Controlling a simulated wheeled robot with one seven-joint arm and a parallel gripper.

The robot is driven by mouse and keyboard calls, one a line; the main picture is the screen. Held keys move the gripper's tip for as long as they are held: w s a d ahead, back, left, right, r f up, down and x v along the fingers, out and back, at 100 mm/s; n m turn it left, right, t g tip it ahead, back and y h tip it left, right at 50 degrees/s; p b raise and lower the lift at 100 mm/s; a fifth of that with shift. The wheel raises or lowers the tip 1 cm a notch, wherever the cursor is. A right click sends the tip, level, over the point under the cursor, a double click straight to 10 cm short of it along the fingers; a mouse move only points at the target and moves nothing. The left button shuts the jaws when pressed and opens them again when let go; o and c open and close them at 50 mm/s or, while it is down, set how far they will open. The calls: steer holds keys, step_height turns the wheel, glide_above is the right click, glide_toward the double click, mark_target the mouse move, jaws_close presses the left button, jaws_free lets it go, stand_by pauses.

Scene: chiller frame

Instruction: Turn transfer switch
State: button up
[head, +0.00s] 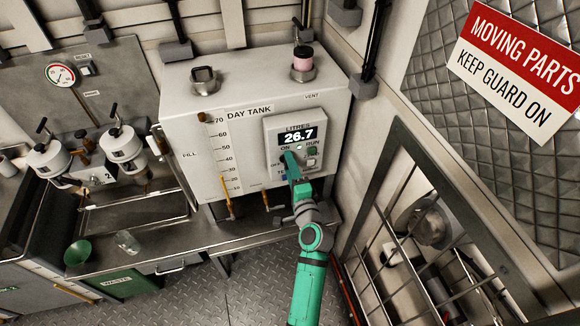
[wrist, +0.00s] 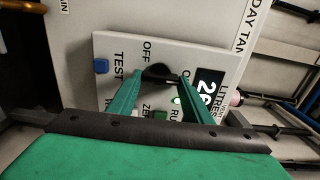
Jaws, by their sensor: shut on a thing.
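The transfer switch is a black rotary knob (wrist: 158,72) on the white panel (head: 318,118) of the day tank. In the wrist view it sits between the OFF and ON labels, with TEST further left. My gripper (wrist: 161,80) has its two green fingers on either side of the knob, closed on it. A small pale mark shows on the knob's right side; I cannot tell its exact setting. In the head view my gripper (head: 291,167) reaches the panel's lower left and covers most of the knob. The panel display (head: 298,136) reads 26.7 litres.
The day tank (head: 240,105) has a sight gauge at its left. A blue button (wrist: 101,66) and a green button (wrist: 161,115) are near my fingers. A barred guard frame (head: 400,190) stands to the right. A steel sink (head: 135,213) is at the left.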

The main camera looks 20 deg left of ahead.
stand_by(0.4)
steer(key=o, duration=1.1)
steer(key=shift+c, duration=0.2)
steer(key=v, duration=1.1)
steer(key=shift+w, duration=0.1)
